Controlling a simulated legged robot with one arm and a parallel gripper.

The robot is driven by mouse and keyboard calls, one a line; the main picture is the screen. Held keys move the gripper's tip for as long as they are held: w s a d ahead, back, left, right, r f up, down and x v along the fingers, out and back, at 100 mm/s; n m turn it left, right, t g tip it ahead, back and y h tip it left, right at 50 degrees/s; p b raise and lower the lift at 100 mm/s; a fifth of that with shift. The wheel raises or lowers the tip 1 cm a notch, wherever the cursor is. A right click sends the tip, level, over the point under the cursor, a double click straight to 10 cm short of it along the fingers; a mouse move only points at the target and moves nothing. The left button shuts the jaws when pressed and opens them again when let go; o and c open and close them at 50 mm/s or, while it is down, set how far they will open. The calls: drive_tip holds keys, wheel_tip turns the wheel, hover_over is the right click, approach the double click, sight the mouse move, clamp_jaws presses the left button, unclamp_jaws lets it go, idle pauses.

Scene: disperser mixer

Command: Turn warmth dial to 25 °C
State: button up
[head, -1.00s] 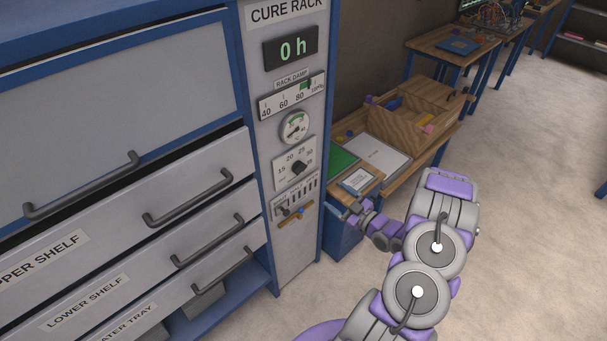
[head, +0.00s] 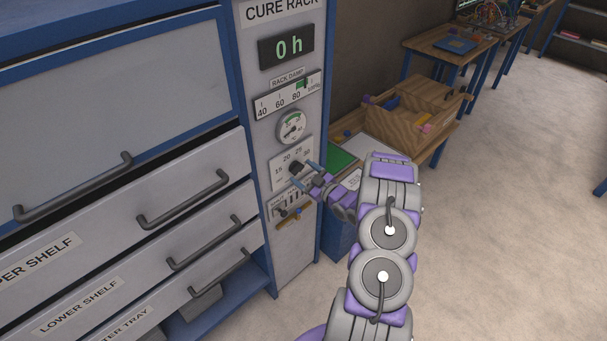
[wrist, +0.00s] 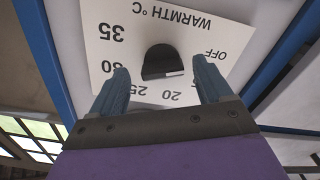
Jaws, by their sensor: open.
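The warmth dial is a dark knob (head: 295,167) on a white plate marked 15, 20, 25 and 30 on the cure rack's front. In the wrist view the plate (wrist: 100,52) appears upside down, with "WARMTH °C", OFF and 35 also readable. There the knob (wrist: 160,60) lies between and just beyond my fingertips. A pale patch shows on its lower right edge; I cannot tell its exact setting. My gripper (head: 306,172) is open in front of the dial, one finger on each side; it also shows in the wrist view (wrist: 161,80). Contact with the knob is not visible.
A round gauge (head: 292,127) and rack damp scale (head: 289,95) sit above the dial. A slider panel (head: 290,203) with an orange-brown handle is below. Drawers with bar handles (head: 183,199) stand left. A bench with a wooden box (head: 425,110) stands right.

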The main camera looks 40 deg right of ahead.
drive_tip(key=shift+w+a, duration=0.15)
drive_tip(key=shift+w, duration=0.15)
drive_tip(key=shift+c, duration=0.4)
drive_tip(key=c, duration=1)
drive_tip(key=shift+o, duration=0.2)
